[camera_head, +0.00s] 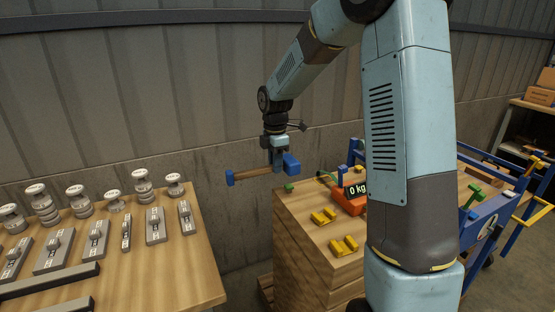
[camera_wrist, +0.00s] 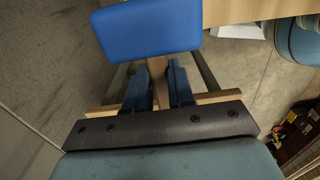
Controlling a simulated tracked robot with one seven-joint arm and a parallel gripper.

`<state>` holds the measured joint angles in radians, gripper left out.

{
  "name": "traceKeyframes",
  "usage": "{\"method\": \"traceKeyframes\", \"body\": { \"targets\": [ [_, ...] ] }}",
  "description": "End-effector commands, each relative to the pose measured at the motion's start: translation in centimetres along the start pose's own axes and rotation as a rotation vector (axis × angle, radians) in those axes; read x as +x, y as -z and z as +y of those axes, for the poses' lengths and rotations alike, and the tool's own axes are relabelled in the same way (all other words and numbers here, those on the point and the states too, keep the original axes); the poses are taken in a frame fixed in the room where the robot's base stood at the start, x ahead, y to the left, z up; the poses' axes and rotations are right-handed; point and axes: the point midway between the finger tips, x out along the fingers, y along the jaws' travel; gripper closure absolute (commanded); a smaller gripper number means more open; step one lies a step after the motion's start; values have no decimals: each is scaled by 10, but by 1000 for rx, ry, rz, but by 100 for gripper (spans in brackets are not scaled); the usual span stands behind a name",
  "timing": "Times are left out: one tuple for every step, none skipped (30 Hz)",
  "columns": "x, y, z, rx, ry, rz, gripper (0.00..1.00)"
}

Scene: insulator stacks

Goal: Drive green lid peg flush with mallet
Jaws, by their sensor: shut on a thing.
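The mallet, with a wooden handle (camera_head: 255,173) and blue ends (camera_head: 230,178), is held roughly level in the air. My gripper (camera_head: 278,166) is shut on it, near its right end. In the wrist view a blue block of the mallet (camera_wrist: 147,31) fills the top, just beyond my gripper's fingers (camera_wrist: 157,85). The green peg (camera_head: 289,187) stands at the back left corner of the wooden crate's top (camera_head: 300,205). The mallet is above and left of the peg, apart from it. How far the peg sticks out is too small to tell.
Yellow blocks (camera_head: 324,216) and an orange scale reading 0 kg (camera_head: 350,200) are on the crate. A wooden table (camera_head: 165,270) at left holds several insulator stacks (camera_head: 42,205) and grey fittings. A blue cart (camera_head: 490,212) stands right. A gap separates table and crate.

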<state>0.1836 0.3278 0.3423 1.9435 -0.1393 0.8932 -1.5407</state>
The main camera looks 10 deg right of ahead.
Motion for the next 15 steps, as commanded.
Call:
{"method": "traceKeyframes", "body": {
  "targets": [
    [4, 0, 0, 0, 1, 0, 100],
    [7, 0, 0, 0, 1, 0, 100],
    [10, 0, 0, 0, 0, 0, 100],
    [13, 0, 0, 0, 1, 0, 100],
    [15, 0, 0, 0, 1, 0, 100],
    [18, 0, 0, 0, 2, 0, 100],
    [21, 0, 0, 0, 1, 0, 100],
    [23, 0, 0, -1, 1, 0, 100],
    [26, 0, 0, 0, 0, -1, 100],
    [28, 0, 0, 0, 0, -1, 100],
    [30, 0, 0, 0, 1, -1, 100],
    [32, -1, 0, 0, 1, -1, 100],
    [34, -1, 0, 0, 1, -1, 100],
    [35, -1, 0, 0, 1, -1, 100],
    [37, -1, 0, 0, 0, 0, 100]
  ]
}}
